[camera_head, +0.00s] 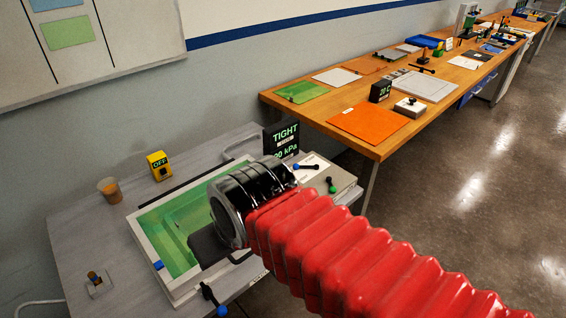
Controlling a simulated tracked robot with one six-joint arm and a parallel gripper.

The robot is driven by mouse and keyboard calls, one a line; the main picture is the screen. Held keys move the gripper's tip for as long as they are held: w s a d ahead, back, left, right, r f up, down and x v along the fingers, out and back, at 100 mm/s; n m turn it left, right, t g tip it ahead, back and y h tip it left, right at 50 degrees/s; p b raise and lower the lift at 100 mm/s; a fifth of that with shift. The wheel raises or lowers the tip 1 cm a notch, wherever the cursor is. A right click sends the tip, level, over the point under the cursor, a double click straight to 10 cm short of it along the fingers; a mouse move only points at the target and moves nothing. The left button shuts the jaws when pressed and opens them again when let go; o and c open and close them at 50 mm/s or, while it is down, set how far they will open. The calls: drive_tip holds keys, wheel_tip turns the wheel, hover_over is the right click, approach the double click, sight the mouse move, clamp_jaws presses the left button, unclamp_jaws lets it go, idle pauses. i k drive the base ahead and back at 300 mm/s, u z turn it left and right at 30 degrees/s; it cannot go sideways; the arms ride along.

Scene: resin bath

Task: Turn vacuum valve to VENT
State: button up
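A light panel (343,180) sits right of the bath, partly behind my arm. On it are a black lever with a blue knob (296,167) and a green knob (331,188). I cannot tell which is the vacuum valve; the label beside them is too small to read. A black display (284,139) behind the panel reads "TIGHT" and a partly hidden kPa value. My gripper (207,246) is a dark shape over the bath's front right part, left of and apart from the knobs. Its fingers are mostly hidden, so its opening does not show.
The white-rimmed bath (148,232) with green inside fills the near table. A blue-knobbed handle (212,300) is at its front. A yellow box reading "OFF" (158,166) and a cup (109,189) stand behind. A wooden bench (372,147) holds an orange mat (368,123).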

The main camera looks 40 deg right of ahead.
sight(296, 166)
drive_tip(key=u, duration=1.65)
drive_tip(key=k, duration=0.85)
drive_tip(key=z, duration=1.7)
drive_tip(key=i, duration=0.1)
drive_tip(key=z, duration=0.05)
